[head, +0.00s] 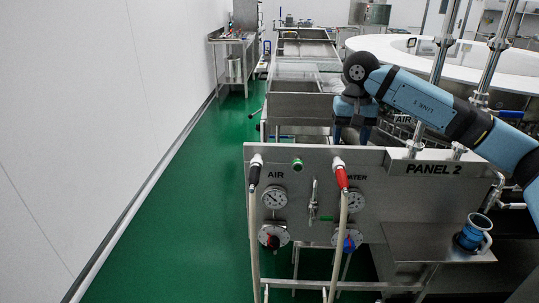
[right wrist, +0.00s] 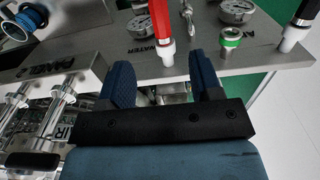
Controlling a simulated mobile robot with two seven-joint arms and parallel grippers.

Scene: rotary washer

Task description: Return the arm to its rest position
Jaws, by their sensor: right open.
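My right arm reaches in from the right of the head view, over the panel marked PANEL 2 (head: 420,200). Its gripper (head: 351,138) points down just behind the panel's top edge, close to the red-handled hose nozzle (head: 340,172). In the right wrist view the right gripper (right wrist: 162,72) has its two blue-padded fingers spread apart, with nothing held between them. The red nozzle also shows in that view (right wrist: 161,28), beyond the fingers. My left gripper is in neither view.
A black-handled nozzle (head: 255,172) and a green fitting (head: 298,164) sit along the panel. A blue and metal mug (head: 472,234) stands on the low steel shelf (head: 420,240) at right. Steel pipes (head: 440,50) rise behind my arm. Green floor (head: 190,210) at left is clear.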

